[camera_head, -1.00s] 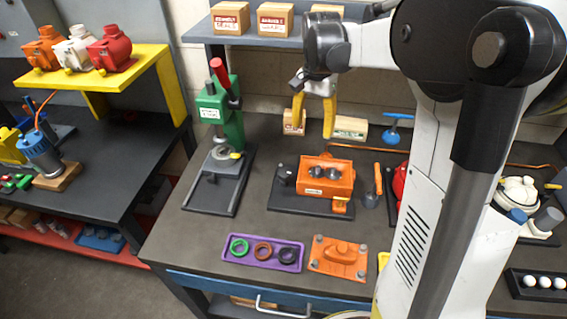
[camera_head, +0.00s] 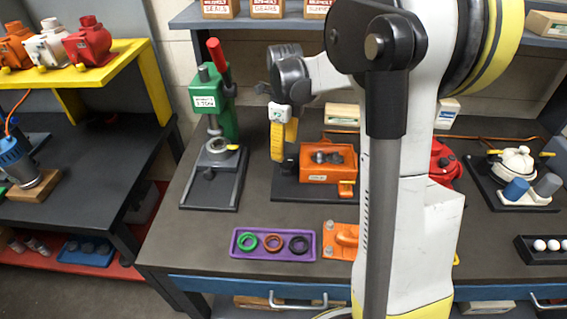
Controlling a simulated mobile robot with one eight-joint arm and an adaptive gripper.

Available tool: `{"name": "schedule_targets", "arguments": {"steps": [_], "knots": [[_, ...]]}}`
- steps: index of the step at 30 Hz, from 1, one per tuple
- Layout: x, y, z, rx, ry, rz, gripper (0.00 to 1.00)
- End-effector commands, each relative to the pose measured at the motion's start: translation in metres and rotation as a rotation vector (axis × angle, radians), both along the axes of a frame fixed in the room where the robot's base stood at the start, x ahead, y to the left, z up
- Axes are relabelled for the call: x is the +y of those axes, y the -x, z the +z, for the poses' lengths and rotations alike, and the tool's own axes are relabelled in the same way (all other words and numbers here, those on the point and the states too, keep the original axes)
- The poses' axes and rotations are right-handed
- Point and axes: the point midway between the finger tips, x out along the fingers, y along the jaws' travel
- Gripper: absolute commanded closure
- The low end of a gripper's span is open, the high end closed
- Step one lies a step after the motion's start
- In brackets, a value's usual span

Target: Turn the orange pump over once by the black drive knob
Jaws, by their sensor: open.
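The orange pump (camera_head: 318,175) sits on a black base plate (camera_head: 310,193) in the middle of the bench. Dark round parts show in its open top, and an orange tap-like fitting is at its lower right. The black drive knob is at the pump's left end, mostly hidden behind my gripper (camera_head: 280,160). My gripper has yellow fingers, points down and is open. It is at the pump's left end, over or in front of the knob in this view; I cannot tell whether it touches it.
A green press (camera_head: 212,100) with a red lever stands close on the left. A purple tray (camera_head: 273,256) with three rings lies in front. An orange cover plate (camera_head: 338,243) is partly behind my arm. A red motor (camera_head: 445,168) and a white pump (camera_head: 514,162) stand to the right.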

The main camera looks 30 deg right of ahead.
Motion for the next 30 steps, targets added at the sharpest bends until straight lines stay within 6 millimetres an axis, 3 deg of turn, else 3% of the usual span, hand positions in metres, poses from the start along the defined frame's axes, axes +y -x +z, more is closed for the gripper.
{"name": "schedule_targets", "arguments": {"steps": [3, 9, 20, 25, 30], "knots": [[0.0, 0.0, -0.026, 0.0, 0.0, 0.001, 0.39], [0.0, 0.0, -0.049, 0.0, 0.0, 0.001, 0.39], [0.0, 0.0, -0.053, 0.0, 0.0, 0.002, 0.39], [0.0, 0.0, -0.053, 0.0, 0.0, 0.002, 0.9], [0.0, 0.0, -0.053, 0.0, 0.0, 0.002, 0.92]]}}
